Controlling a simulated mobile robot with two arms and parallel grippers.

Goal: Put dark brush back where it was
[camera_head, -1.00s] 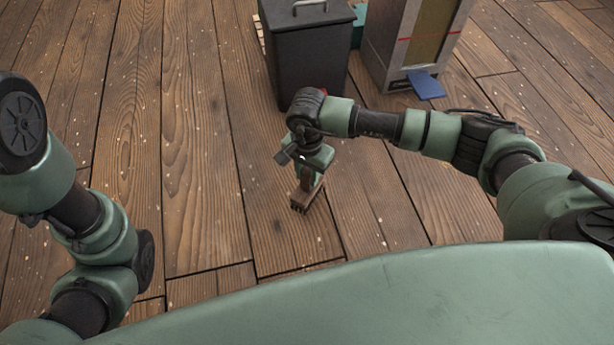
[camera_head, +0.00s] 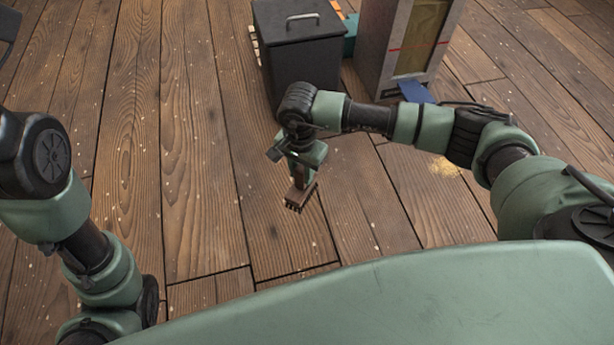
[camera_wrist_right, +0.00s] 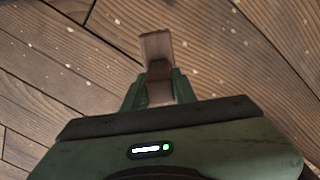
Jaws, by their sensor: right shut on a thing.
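The dark brush (camera_head: 300,197) is brown with dark bristles at its lower edge. My right gripper (camera_head: 300,178) is shut on it and holds it pointing down over the plank floor. In the right wrist view the brush (camera_wrist_right: 157,48) sticks out between the fingers of my right gripper (camera_wrist_right: 158,88). I cannot tell how high it is above the floor. In the head view my left arm runs along the left edge, and its gripper is out of the picture.
A dark lidded bin (camera_head: 300,50) with a handle stands beyond my right gripper. Beside it is a tall grey cabinet (camera_head: 382,50) with a blue piece (camera_head: 416,91) at its foot. A tan patch of scattered bits (camera_head: 446,167) lies behind my right arm. Floor (camera_head: 200,170) left of the brush is clear.

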